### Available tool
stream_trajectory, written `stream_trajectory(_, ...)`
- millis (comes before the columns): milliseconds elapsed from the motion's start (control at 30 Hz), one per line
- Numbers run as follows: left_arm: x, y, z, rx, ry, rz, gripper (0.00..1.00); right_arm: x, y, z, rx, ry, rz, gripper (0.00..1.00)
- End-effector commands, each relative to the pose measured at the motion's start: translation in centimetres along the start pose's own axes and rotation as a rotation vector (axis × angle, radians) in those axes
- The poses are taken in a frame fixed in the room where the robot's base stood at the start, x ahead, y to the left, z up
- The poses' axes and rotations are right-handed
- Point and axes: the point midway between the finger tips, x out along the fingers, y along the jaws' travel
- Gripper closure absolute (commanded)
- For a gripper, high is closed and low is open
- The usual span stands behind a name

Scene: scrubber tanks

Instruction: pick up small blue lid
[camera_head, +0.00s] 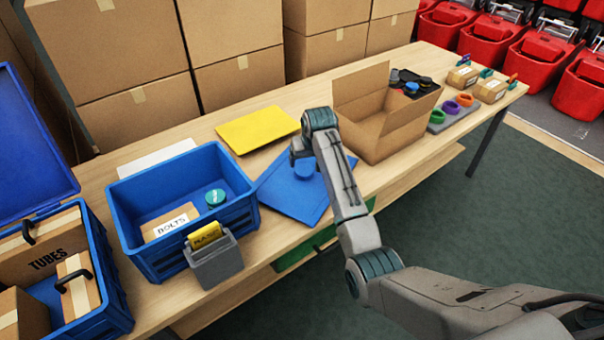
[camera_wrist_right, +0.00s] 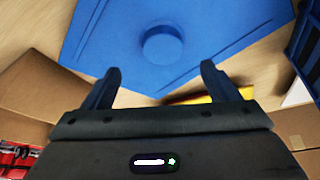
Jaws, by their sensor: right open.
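The small blue lid (camera_head: 304,170) is round and lies on a flat blue panel (camera_head: 286,203) on the table. It also shows in the right wrist view (camera_wrist_right: 162,45), ahead of the fingertips and roughly midway between them. My right gripper (camera_wrist_right: 159,72) is open and empty above the panel, apart from the lid. In the head view the wrist is over the lid's side of the panel and its fingers are hard to make out. My left gripper is in neither view.
A blue crate (camera_head: 196,242) with a "BOLTS" box stands left of the panel. A grey holder (camera_head: 214,265) is at its front. A yellow sheet (camera_head: 257,129) lies behind the panel. An open cardboard box (camera_head: 385,138) stands to the right. Coloured rings (camera_head: 450,107) lie beyond it.

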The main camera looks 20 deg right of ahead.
Motion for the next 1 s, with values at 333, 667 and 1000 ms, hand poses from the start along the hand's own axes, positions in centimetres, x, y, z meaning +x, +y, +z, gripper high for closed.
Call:
stream_trajectory(333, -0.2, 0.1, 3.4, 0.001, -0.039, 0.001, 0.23, 3.4, -0.1, -0.1, 0.000, -0.001, 0.000, 0.19)
stream_trajectory(667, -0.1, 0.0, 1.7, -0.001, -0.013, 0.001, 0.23, 7.5, -0.4, -0.2, 0.000, -0.001, 0.000, 0.19)
stream_trajectory(1000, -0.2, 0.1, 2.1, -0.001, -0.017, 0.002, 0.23, 8.1, -0.4, -0.2, 0.000, 0.001, 0.000, 0.23)
